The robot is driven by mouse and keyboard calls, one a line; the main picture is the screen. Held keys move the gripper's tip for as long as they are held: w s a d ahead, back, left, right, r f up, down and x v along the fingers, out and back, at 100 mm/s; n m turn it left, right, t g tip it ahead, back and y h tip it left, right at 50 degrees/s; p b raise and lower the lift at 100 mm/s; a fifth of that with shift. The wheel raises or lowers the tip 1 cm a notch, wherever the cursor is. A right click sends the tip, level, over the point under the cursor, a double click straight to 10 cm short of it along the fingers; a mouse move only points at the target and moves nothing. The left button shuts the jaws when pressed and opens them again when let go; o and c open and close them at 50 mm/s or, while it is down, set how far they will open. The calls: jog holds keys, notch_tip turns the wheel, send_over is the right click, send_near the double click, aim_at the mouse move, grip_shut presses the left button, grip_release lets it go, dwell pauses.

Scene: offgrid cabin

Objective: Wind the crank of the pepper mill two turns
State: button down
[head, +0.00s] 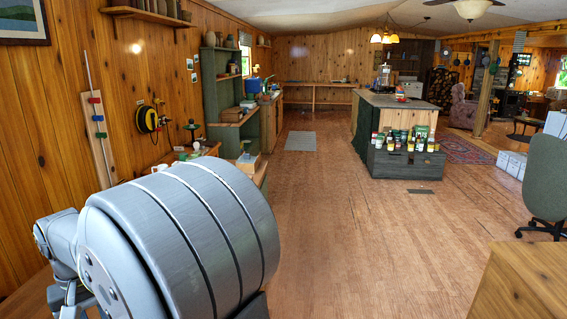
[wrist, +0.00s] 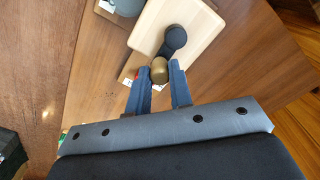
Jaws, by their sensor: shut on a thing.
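In the wrist view, the fingers of my gripper (wrist: 160,76) are shut on a small brass-coloured knob (wrist: 158,70), one blue finger on each side. The knob sits at the near end of a short black crank (wrist: 173,39), whose round dark end lies further away, up and slightly right. I take this to be the pepper mill's crank, seen from above over a pale wooden board (wrist: 202,22). The mill's body is hidden. In the head view, my grey arm link fills the lower left, and neither gripper nor mill can be seen there.
A brown wooden tabletop (wrist: 95,55) surrounds the board. A rounded grey-green thing (wrist: 127,6) is at the top edge, partly cut off. In the head view, a wall board with coloured knobs (head: 97,130) and a yellow-black reel (head: 147,119) are on the left wall. Floor (head: 350,240) is clear.

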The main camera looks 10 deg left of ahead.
jog(key=shift+d+m, duration=0.1)
jog(key=shift+m, duration=0.2)
jog(key=shift+d+r+m, duration=0.1)
jog(key=shift+d+m, duration=0.1)
jog(key=shift+m, duration=0.6)
jog(key=shift+d+m, duration=0.25)
jog(key=shift+m, duration=0.55)
jog(key=shift+s+d+m, duration=0.1)
jog(key=shift+d+m, duration=0.05)
jog(key=shift+m, duration=0.25)
jog(key=shift+d+m, duration=0.1)
jog(key=shift+m, duration=0.3)
jog(key=shift+s+d+m, duration=0.15)
jog(key=shift+d+m, duration=0.05)
jog(key=shift+m, duration=0.6)
